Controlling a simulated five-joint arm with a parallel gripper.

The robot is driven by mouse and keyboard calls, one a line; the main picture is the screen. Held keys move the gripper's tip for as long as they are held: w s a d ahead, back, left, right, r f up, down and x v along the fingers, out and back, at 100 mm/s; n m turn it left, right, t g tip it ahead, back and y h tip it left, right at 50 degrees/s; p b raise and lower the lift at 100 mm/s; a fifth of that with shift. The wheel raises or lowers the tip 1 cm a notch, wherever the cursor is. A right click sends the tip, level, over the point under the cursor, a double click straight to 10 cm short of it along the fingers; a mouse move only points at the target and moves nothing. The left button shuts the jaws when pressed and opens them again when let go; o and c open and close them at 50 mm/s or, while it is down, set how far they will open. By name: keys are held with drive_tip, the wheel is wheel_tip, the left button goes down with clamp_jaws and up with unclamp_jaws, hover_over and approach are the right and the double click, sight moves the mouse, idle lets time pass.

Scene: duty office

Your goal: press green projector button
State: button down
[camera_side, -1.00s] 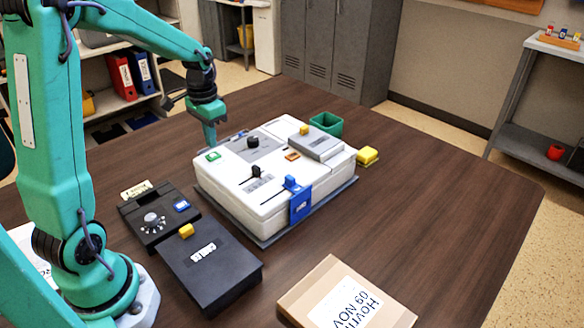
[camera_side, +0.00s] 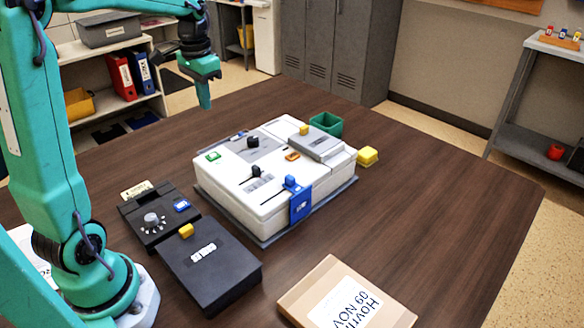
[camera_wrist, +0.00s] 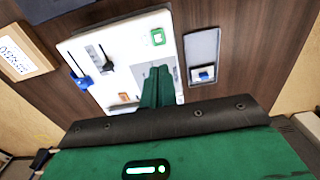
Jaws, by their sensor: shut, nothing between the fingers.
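The white projector console (camera_side: 262,210) sits on the dark wooden table. Its green button (camera_side: 213,156) is a small square near the far left corner of the top. The button also shows in the wrist view (camera_wrist: 158,37), upper middle, with a pale centre. My gripper (camera_side: 205,105) hangs in the air well above the table, higher than the console and apart from it. In the wrist view its green fingers (camera_wrist: 157,82) are together and empty, covering part of the console's grey panel. The green button is not hidden in either view.
A cardboard box (camera_side: 345,300) lies in front. A green bin (camera_side: 326,124) and a yellow block (camera_side: 368,156) are behind it. The right side of the table is clear.

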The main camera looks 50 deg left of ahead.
sight(213, 155)
drive_tip(key=shift+r, duration=0.45)
drive_tip(key=shift+s+f, duration=0.1)
drive_tip(key=shift+f, duration=0.05)
wheel_tip(213, 155, down, 14)
drive_tip(key=shift+r, duration=0.1)
idle(0.9)
